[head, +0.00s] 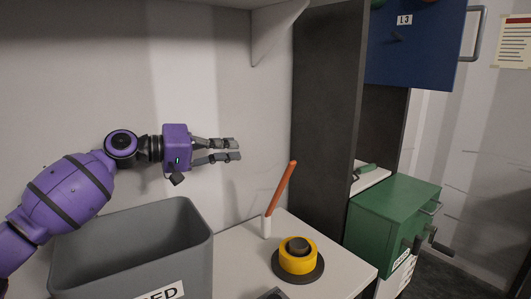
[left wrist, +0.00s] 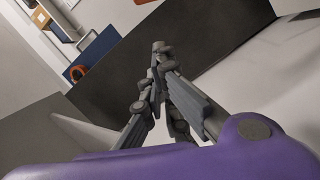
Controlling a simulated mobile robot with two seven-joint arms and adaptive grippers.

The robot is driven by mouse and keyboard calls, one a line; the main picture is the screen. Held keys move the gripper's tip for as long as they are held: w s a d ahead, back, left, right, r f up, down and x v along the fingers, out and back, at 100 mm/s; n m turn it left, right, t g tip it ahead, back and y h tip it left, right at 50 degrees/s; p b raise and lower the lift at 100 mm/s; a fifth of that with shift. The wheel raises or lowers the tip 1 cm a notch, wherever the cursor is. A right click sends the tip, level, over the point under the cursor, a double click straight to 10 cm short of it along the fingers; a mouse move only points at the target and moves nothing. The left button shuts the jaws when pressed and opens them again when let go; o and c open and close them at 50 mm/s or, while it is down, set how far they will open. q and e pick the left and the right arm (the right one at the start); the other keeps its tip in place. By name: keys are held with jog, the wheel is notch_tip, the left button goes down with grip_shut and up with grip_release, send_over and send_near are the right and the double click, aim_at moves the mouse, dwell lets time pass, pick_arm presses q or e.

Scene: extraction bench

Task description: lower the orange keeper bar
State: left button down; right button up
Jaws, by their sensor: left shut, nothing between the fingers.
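The orange keeper bar (head: 281,187) stands raised from a small white base (head: 266,226) on the bench, tilted up and to the right. My left gripper (head: 238,149) is above the bench, up and to the left of the bar's tip, pointing right and clear of the bar. Its fingers are shut with nothing between them. In the left wrist view the fingers (left wrist: 160,50) come together against a dark panel. I cannot make out the bar in that view. My right gripper does not show.
A grey labelled bin (head: 185,245) stands on the bench (head: 237,260) below my left arm. A yellow and black round device (head: 298,262) sits right of the bar's base. A dark upright panel (head: 325,110), a blue cabinet (head: 415,55) and a green box (head: 385,220) are at right.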

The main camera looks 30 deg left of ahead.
pick_arm(q)
jog(key=w+d+f+p, duration=0.1)
jog(key=w+d+f, duration=0.1)
jog(key=w+d, duration=0.4)
jog(key=d, duration=0.3)
jog(key=shift+w+d, duration=0.15)
jog(key=shift+w, duration=0.05)
dwell(0.3)
